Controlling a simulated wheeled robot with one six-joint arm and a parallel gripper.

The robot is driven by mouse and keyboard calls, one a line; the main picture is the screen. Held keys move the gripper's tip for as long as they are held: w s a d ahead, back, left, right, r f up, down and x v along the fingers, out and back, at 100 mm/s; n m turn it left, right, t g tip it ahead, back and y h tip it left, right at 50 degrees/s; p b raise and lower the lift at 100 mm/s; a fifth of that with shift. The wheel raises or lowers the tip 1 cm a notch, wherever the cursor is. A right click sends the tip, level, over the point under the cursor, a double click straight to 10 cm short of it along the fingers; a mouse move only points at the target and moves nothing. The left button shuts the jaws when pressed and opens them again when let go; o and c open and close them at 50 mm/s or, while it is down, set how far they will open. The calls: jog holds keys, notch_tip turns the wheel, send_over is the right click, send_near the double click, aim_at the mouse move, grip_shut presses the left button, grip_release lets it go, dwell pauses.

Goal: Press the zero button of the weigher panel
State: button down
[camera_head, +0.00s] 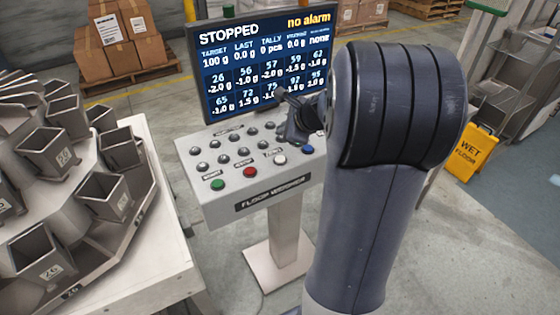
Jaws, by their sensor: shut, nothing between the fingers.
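The weigher panel (242,195) is a sloped pale box on a pedestal, marked "FLOOR WEIGHER". The small labels are blurred, so I cannot tell for certain which button is zero. My gripper (283,97) is shut and empty, above the panel's back right part and in front of the screen. It hides some back right buttons and appears apart from the panel.
A screen (262,60) behind the panel reads "STOPPED" and "no alarm". A multihead weigher with grey buckets (105,194) stands close on the left. A yellow wet-floor sign (476,153) stands at right. Boxes (122,37) sit on a pallet behind.

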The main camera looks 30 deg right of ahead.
aim_at(283, 160)
notch_tip(283, 160, down, 7)
jog(key=b, duration=0.6)
jog(key=shift+f, duration=0.2)
dwell(1.5)
jog(key=shift+f+b, duration=0.3)
jog(key=shift+f, duration=0.1)
jog(key=shift+f+b, duration=0.4)
jog(key=shift+f, duration=0.05)
dwell(0.5)
dwell(0.4)
jog(key=shift+r+p, duration=0.8)
jog(key=shift+r, duration=0.1)
notch_tip(283, 160, up, 5)
jog(key=p, duration=0.4)
jog(key=shift+p, duration=0.35)
